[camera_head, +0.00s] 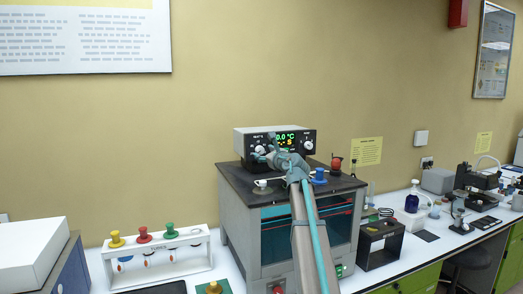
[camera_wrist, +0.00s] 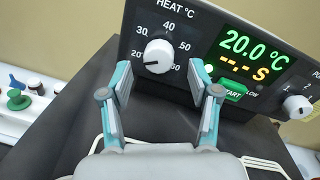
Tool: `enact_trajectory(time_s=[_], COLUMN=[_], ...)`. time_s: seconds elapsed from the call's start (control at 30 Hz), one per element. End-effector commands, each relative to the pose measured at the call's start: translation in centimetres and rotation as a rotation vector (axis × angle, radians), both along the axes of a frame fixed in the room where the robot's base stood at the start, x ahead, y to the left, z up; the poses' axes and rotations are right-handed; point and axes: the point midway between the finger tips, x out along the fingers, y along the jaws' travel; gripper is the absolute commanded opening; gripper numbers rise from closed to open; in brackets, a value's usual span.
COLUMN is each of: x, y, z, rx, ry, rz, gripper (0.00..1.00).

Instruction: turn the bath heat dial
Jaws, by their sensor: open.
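The bath heat dial is a white round knob (camera_wrist: 158,57) under the label HEAT °C, on the black front panel of the bath unit (camera_head: 318,141). Its pointer mark sits at the lower left, near the 20. In the wrist view my gripper (camera_wrist: 165,78) is open, its two teal-and-grey fingers apart. The dial shows between the fingers, nearer the left one, and I see no contact. The display (camera_wrist: 255,50) reads 20.0 °C, with dashes and S below. In the head view my gripper (camera_head: 268,155) is in front of the panel, small and partly hidden by my arm.
A green START button (camera_wrist: 231,89) lies behind the right finger. A second white knob (camera_wrist: 298,106) is at the right. A blue-topped item (camera_head: 319,175) and a red-topped item (camera_head: 336,164) stand on the dark top. A tube rack (camera_head: 160,257) is at the left.

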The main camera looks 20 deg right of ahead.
Motion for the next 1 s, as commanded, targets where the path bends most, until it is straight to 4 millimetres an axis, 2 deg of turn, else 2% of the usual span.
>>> enact_trajectory(time_s=[0.03, 0.2, 0.57, 0.67, 0.93, 1.0], x=[1.0, 2.4, 2.8, 2.8, 2.8, 2.8], y=[0.0, 0.1, 0.2, 0.2, 0.2, 0.2], z=[0.2, 0.1, -0.1, -0.1, -0.1, -0.1], rx=[0.001, 0.001, 0.001, 0.001, 0.001, 0.001], ry=[0.000, 0.001, 0.000, 0.000, 0.000, 0.000], rz=[0.001, 0.002, 0.000, 0.000, 0.000, 0.000], gripper=[0.61, 0.61, 0.61, 0.48, 0.03, 0.02])
